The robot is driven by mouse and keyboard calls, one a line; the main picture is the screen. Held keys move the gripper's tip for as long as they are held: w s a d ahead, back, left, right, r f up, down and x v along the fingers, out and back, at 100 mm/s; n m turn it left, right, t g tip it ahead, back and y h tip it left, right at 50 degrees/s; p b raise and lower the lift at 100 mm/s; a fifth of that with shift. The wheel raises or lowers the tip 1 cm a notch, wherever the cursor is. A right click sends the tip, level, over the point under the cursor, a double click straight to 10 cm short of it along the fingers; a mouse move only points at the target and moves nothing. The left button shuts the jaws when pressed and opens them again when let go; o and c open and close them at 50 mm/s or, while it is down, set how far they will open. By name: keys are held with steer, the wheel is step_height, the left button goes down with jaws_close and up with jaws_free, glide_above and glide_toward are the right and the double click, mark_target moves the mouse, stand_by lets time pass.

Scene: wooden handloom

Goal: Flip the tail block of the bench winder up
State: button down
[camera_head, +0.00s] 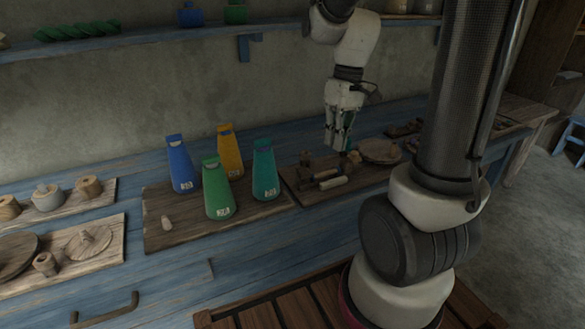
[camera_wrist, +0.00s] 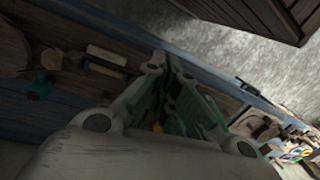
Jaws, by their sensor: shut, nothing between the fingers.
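The bench winder (camera_head: 327,178) is a low wooden frame with a pale roller, on a wooden board right of the cones. Small upright blocks stand around it; I cannot tell which is the tail block or its angle. In the wrist view a pale roller (camera_wrist: 106,55) and wooden pieces show at upper left. My gripper (camera_head: 338,146) is shut and empty, pointing down above the back right of the winder. Its fingers (camera_wrist: 168,100) also show in the wrist view. I cannot tell if they touch anything.
Blue, yellow, green and teal cones (camera_head: 219,190) stand on a board left of the winder. A round wooden disc (camera_head: 380,151) lies right of it. Boards with wooden pieces (camera_head: 88,243) lie at far left. A blue shelf (camera_head: 150,37) runs along the wall above.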

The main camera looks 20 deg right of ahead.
steer(key=w+a+f+n+y, duration=0.1)
steer(key=w+f+n+y, duration=0.1)
steer(key=w+f+n, duration=0.5)
step_height(320, 180, up, 2)
steer(key=n, duration=0.9)
glide_above(299, 171)
steer(key=d, duration=0.1)
steer(key=shift+r, duration=0.1)
steer(key=x, duration=1)
steer(key=shift+w+a, duration=0.1)
steer(key=shift+w, duration=0.05)
steer(key=shift+w+d, duration=0.1)
steer(key=shift+d, duration=1.45)
steer(key=shift+r, duration=0.15)
